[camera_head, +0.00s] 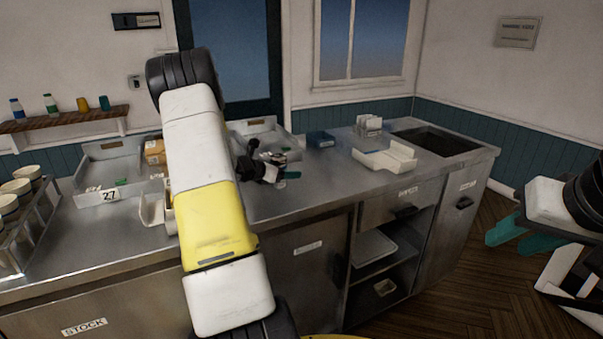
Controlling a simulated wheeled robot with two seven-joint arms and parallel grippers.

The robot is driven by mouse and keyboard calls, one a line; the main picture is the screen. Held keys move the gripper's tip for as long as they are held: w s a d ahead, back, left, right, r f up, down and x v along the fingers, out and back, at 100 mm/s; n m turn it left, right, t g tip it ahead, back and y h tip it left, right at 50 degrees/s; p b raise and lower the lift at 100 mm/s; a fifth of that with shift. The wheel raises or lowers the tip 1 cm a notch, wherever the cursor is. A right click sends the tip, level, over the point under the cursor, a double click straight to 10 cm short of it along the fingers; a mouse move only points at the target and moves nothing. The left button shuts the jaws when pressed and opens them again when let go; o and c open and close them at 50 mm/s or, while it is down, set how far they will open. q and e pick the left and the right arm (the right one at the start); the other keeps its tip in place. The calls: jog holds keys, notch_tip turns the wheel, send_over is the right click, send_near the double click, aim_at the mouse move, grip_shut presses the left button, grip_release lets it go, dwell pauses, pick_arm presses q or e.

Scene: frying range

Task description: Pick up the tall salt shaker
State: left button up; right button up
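I cannot make out the tall salt shaker for certain. Two small capped bottles, one blue and white (16,108) and one green and white (50,104), stand on the wall shelf at the left, too small to identify. My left arm crosses the middle of the head view, and its dark gripper (287,174) is low over the counter by the middle metal tray. Its fingers are small and partly hidden, so its opening and any held thing are unclear. My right gripper (507,238), with teal fingers apart, is open and empty over the floor at the right, clear of the counter.
The steel counter (310,185) carries a rack of cups (38,228) at left, metal trays (110,165), a dark blue box (320,139), a white tray (388,160) and a dark sunken basin (438,140). The counter's front middle is bare.

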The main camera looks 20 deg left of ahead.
pick_arm(q)
grip_shut()
jog(key=shift+r, duration=0.15)
dwell(0.4)
